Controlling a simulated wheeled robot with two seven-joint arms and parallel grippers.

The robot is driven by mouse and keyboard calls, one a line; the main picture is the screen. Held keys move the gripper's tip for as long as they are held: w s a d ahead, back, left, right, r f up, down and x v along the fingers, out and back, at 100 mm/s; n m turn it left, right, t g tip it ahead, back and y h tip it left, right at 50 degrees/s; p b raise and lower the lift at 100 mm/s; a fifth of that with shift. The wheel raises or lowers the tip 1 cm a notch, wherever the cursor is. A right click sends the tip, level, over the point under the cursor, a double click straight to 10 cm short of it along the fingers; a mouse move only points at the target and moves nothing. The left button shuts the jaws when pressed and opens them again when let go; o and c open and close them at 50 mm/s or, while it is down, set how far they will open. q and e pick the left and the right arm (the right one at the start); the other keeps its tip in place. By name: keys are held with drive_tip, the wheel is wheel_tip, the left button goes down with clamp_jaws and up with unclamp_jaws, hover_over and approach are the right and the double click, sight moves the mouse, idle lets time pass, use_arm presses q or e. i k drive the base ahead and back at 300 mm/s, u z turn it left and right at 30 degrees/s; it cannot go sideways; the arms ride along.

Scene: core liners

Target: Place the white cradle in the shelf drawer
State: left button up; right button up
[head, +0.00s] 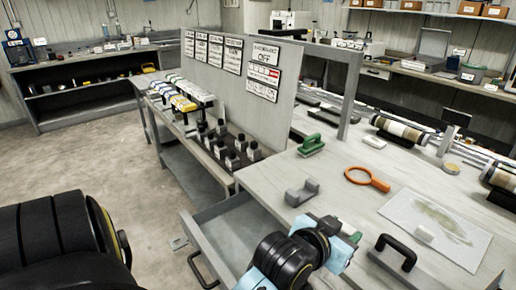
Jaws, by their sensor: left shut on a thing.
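A pale grey-white saddle-shaped piece (302,191), which looks like the cradle, sits on the near worktop close to its left edge. My left gripper (341,238) is at the front edge of that worktop, below and right of the cradle and apart from it. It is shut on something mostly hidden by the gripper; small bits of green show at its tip. An open grey drawer (208,232) with a black handle sticks out below the worktop, to the left of my gripper. The visible part of its inside looks empty. My right gripper is not in view.
A tall panel (240,80) with signs stands behind black-based bottles (232,160).

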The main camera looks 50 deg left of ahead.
sight(262, 229)
drive_tip(key=k, duration=0.25)
drive_tip(key=u, duration=0.85)
drive_tip(key=i, duration=0.7)
drive_tip(key=z, duration=0.25)
